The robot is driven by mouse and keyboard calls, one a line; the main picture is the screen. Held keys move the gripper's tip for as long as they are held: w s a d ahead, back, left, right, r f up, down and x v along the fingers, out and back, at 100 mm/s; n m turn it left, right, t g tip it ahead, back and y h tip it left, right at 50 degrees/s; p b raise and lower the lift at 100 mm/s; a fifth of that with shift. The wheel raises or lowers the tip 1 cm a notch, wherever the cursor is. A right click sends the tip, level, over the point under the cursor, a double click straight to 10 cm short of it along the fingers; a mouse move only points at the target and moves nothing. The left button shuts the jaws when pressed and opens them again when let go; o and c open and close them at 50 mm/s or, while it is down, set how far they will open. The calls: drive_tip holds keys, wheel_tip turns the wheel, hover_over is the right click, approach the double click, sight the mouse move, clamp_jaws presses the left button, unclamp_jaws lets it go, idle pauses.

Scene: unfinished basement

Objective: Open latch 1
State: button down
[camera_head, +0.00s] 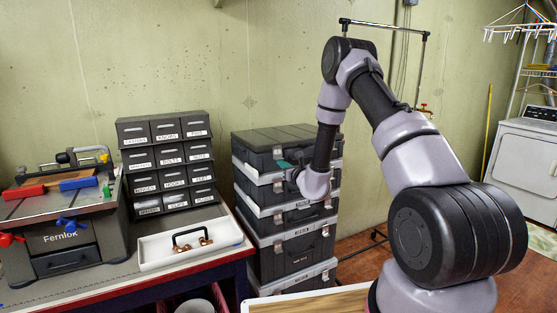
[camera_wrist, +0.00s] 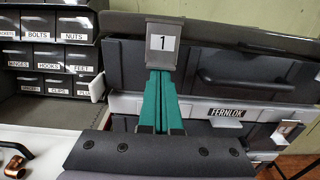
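Latch 1 (camera_wrist: 163,45) is a grey tab with a white label reading "1". In the wrist view it sits at the top centre, on the front of a dark case (camera_wrist: 210,62). My gripper (camera_wrist: 161,74) has teal fingers that lie side by side, nearly together. Their tips are at the lower edge of the latch and seem to touch it; I cannot see anything between them.
A labelled drawer cabinet (camera_head: 168,160) and a white tray (camera_head: 160,262) with copper fittings stand on the workbench left of the stack. A Fernlok bench tool (camera_head: 70,240) is at far left. A white dryer (camera_head: 525,165) stands at far right.

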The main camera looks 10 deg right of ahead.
drive_tip(key=shift+w+r, duration=0.1)
drive_tip(key=shift+r, duration=0.3)
